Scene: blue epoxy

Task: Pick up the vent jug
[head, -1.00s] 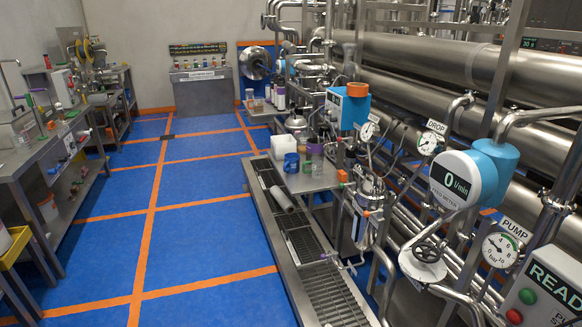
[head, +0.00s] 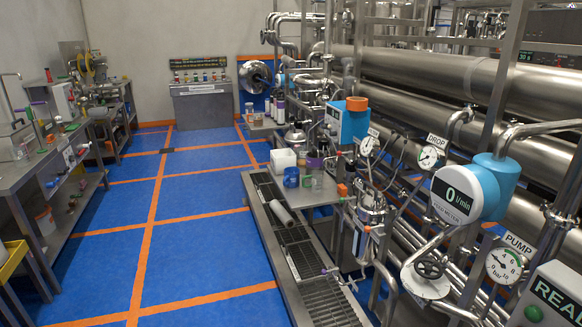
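No vessel in view carries a readable label naming it the vent jug, so I cannot tell for sure which one it is. A small blue jug-like vessel (head: 291,177) stands upright on a steel side shelf beside the pipework. A clear vessel (head: 316,178) stands just right of it, with a purple-topped item (head: 314,162) close behind. A white box-shaped container (head: 283,160) stands behind the blue vessel. Neither of my grippers shows in the head view.
A grated drain channel (head: 300,262) with a grey cylinder (head: 281,212) lying on it runs along the pipework. Steel benches (head: 30,185) line the left. The blue floor with orange lines (head: 190,230) is clear between. A flow meter (head: 455,195) and gauges crowd the right.

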